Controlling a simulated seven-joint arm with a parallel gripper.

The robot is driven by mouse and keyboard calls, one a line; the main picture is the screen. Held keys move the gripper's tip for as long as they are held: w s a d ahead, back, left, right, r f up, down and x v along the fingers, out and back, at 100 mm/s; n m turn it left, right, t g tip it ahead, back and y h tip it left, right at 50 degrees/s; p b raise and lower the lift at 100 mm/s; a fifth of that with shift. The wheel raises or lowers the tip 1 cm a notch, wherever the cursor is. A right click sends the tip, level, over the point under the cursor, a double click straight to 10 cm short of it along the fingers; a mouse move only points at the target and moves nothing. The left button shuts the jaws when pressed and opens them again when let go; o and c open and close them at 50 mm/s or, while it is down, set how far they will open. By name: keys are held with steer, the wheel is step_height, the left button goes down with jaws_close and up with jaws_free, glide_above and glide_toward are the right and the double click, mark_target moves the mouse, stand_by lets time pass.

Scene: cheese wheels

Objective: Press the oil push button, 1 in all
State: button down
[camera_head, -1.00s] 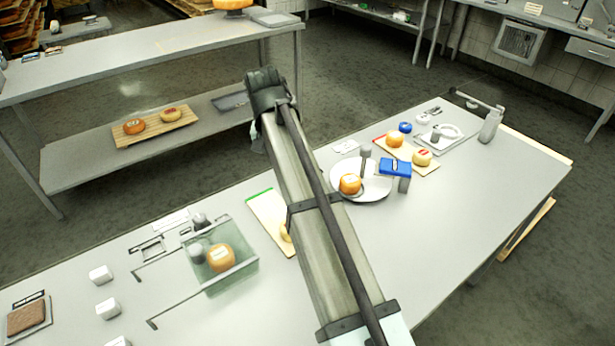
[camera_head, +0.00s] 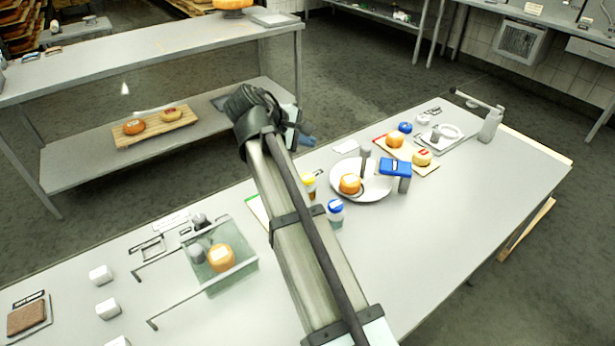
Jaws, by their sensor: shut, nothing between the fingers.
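No part in view is readable as an oil push button. A bottle with a blue cap (camera_head: 335,213) and a container with a yellow cap (camera_head: 309,184) stand on the near table (camera_head: 430,235), beside my arm; I cannot read their labels. Several small white blocks, one of them at the left (camera_head: 101,274), stand on the table's left part; I cannot tell whether any is a button. My gripper (camera_head: 307,139) is small in view beyond the table's far edge, past my bent wrist. It is shut and empty, and apart from all these things.
A board with cheeses (camera_head: 408,151) and a grey dispenser (camera_head: 490,126) stand at the right.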

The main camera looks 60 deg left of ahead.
mark_target(311, 176)
steer(key=n, duration=0.3)
steer(key=shift+a+r, duration=0.1)
steer(key=shift+a, duration=0.1)
steer(key=shift+n, duration=0.3)
steer(key=shift+f, duration=4.4)
steer(key=shift+f, duration=0.2)
steer(key=shift+f, duration=0.25)
steer(key=shift+f, duration=0.85)
steer(key=shift+r, duration=1.3)
